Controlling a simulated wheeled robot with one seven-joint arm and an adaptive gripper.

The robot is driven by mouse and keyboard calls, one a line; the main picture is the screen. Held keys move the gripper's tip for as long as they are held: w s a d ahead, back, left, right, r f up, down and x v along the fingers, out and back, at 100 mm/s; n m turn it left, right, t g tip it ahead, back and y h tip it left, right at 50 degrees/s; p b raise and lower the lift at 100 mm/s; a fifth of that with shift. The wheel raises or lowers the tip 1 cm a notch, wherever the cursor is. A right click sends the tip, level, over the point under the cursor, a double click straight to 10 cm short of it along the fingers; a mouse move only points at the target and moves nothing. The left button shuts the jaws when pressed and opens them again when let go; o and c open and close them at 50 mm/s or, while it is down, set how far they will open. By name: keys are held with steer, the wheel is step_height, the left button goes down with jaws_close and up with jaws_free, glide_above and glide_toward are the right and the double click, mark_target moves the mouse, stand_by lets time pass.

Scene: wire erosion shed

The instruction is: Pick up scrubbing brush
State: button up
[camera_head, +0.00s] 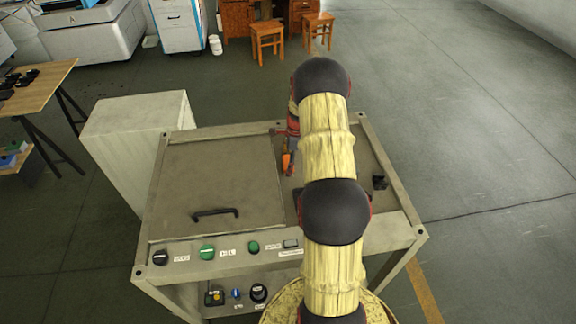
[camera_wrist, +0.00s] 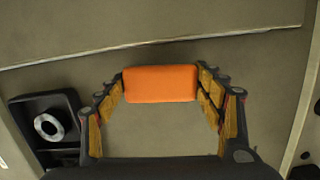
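The scrubbing brush appears in the wrist view as an orange block (camera_wrist: 161,84); its bristles are not visible. My gripper (camera_wrist: 161,80) has one padded fingertip at each short end of the block. Both fingertips look very close to it or touching; I cannot tell whether they grip it. In the head view, a small orange patch (camera_head: 286,161) shows beside my red-and-grey gripper (camera_head: 289,168), over the right part of the machine top. My arm hides part of this area, and I cannot tell whether the block is resting or raised.
The grey machine top (camera_head: 215,180) has a raised panel edge beside the block and a black handle (camera_head: 214,212). A small black fixture (camera_head: 379,182) sits to the right. A black part with a pale ring (camera_wrist: 48,127) lies left in the wrist view. A pale cabinet (camera_head: 135,112) adjoins the machine.

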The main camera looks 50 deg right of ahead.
mark_target(287, 162)
steer(key=c, duration=0.6)
steer(key=shift+r, duration=0.55)
step_height(287, 162, up, 2)
steer(key=shift+r+p, duration=0.25)
steer(key=shift+p, duration=0.1)
steer(key=s+r, duration=0.3)
steer(key=s, duration=0.1)
steer(key=s+d+r, duration=0.1)
steer(key=s+r, duration=0.2)
steer(key=s, duration=0.2)
steer(key=s+d+r+p, duration=0.1)
steer(key=s+r, duration=0.2)
steer(key=s, duration=0.2)
steer(key=shift+r, duration=0.2)
steer(key=shift+w, duration=0.1)
